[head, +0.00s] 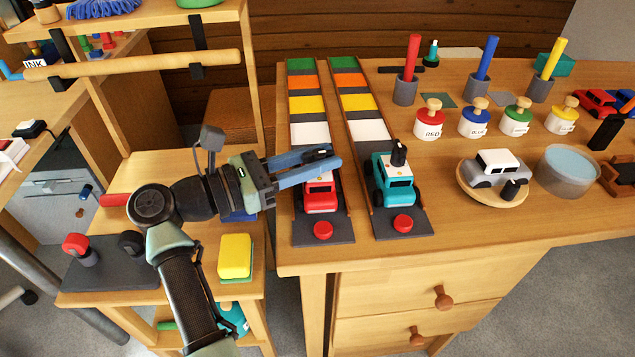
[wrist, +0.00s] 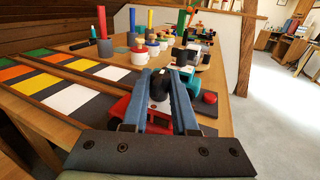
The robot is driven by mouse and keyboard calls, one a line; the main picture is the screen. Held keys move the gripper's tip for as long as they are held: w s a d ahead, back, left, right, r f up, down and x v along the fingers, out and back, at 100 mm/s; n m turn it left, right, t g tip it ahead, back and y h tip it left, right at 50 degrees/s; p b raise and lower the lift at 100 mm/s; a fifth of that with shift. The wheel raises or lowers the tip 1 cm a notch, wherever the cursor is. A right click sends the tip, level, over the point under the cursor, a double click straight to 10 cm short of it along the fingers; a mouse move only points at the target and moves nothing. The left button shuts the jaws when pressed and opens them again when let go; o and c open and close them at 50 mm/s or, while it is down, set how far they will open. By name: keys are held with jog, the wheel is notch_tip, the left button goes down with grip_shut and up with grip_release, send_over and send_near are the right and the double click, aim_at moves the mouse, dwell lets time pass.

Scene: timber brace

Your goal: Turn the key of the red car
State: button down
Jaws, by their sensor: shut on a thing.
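The red car (head: 319,196) sits at the near end of the left track (head: 322,234), beside a red button (head: 323,230). My gripper (head: 330,157) reaches over it from the left, with its two blue fingers above the car's roof. In the wrist view my gripper (wrist: 160,82) is shut on the dark key (wrist: 159,84) on top of the red car (wrist: 118,108). The fingers hide most of the key and part of the roof in the head view.
A teal car (head: 392,182) with a dark key stands on the right track close by. A grey car (head: 492,168) rests on a round wooden stand. Labelled jars with knobs (head: 430,122) and pen cups stand at the back right. A yellow sponge (head: 235,256) lies on the lower shelf to the left.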

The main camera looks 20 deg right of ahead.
jog(key=shift+f+m+g+b, duration=0.2)
jog(key=shift+m+g+b, duration=0.35)
jog(key=shift+g+b, duration=0.5)
jog(key=shift+f+m+g+b, duration=0.15)
jog(key=shift+m+g+b, duration=0.45)
jog(key=shift+b, duration=0.85)
jog(key=shift+r+m+g+b, duration=0.1)
jog(key=shift+m+g+b, duration=0.15)
jog(key=shift+g+b, duration=0.4)
jog(key=shift+r+b, duration=0.2)
jog(key=shift+b, duration=0.2)
jog(key=c, duration=0.7)
grip_release()
